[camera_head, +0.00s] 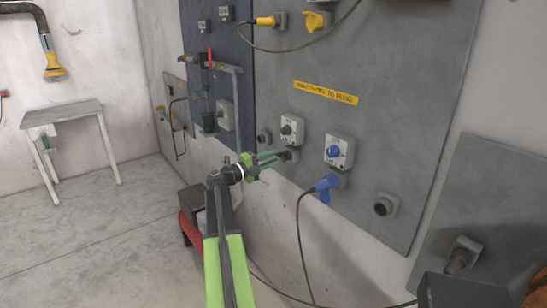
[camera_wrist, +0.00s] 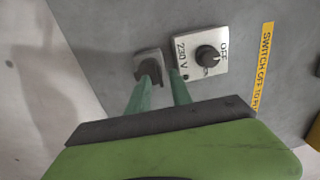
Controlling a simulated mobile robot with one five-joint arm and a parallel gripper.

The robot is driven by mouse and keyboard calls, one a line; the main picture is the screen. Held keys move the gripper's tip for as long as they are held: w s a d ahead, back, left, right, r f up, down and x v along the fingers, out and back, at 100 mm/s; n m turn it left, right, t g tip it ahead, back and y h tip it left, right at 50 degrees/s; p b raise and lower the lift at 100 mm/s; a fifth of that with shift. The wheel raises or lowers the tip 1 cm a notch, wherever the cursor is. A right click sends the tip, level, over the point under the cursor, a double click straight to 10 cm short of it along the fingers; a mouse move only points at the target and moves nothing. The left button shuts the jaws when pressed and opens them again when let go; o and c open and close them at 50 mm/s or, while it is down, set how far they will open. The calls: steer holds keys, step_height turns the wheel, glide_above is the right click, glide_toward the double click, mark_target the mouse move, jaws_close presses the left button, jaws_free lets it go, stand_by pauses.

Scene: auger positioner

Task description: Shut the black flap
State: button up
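A small grey socket (camera_wrist: 148,57) is on the grey wall panel, below a 230 V switch box. A dark flap (camera_wrist: 151,70) shows at its front in the wrist view; I cannot tell how far open it is. My gripper (camera_wrist: 161,78) has its two green fingers apart, with nothing held between them. The fingertips are close to the socket and flap, the left one overlapping the flap in the picture; contact is unclear. In the head view my gripper (camera_head: 281,156) reaches the same socket (camera_head: 292,155) and partly hides it.
The switch box (camera_head: 292,129) with a black knob is just above. A blue plug (camera_head: 327,184) with a hanging cable is to the right, under a blue-knobbed switch (camera_head: 340,151). Another dark socket (camera_head: 383,206) is lower right.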

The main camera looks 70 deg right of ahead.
steer(key=shift+s+d, duration=0.35)
steer(key=shift+d, duration=0.15)
jaws_close()
